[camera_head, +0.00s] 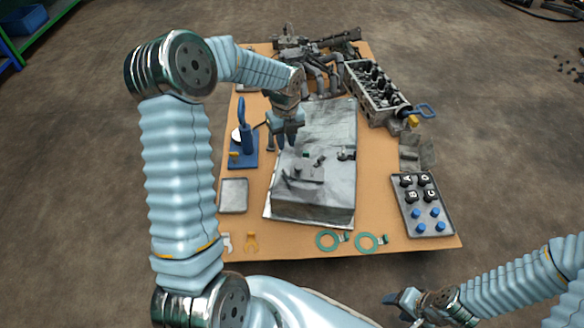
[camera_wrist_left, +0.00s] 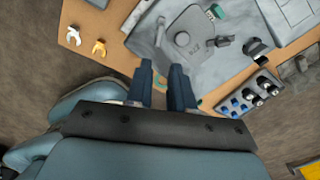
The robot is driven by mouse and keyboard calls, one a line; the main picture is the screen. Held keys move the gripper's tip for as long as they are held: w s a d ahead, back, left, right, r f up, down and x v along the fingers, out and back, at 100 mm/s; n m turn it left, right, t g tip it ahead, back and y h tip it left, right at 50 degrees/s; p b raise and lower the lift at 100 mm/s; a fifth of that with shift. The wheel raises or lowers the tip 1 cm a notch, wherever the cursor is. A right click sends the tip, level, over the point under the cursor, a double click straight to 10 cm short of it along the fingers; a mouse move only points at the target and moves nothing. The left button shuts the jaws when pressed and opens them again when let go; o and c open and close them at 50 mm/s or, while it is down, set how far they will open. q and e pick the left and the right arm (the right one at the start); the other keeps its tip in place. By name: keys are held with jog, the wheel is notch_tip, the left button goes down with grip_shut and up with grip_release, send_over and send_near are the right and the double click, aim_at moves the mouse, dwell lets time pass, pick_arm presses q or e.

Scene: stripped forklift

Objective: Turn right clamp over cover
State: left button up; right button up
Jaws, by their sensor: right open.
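The grey housing block (camera_head: 315,205) sits on a thin plate in the middle of the table. A dark clamp-like part (camera_head: 347,155) stands to the cover's right, and one beside the cover shows in the left wrist view (camera_wrist_left: 224,41). My left gripper (camera_head: 285,143) is over the block's upper left side; its fingers are apart and empty in the left wrist view (camera_wrist_left: 163,88). My right gripper (camera_head: 402,300) is open, off the table's front edge.
A blue-handled fixture (camera_head: 245,150) stands left of the block. A tray of lettered knobs (camera_head: 422,204) is at the right. Green rings (camera_head: 328,241) lie at the front.

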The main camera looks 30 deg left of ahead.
aim_at(287, 172)
pick_arm(q)
notch_tip(287, 172, down, 14)
jog(key=shift+r+b, duration=0.25)
jog(key=shift+b, duration=0.75)
jog(key=shift+c, duration=0.4)
grip_shut()
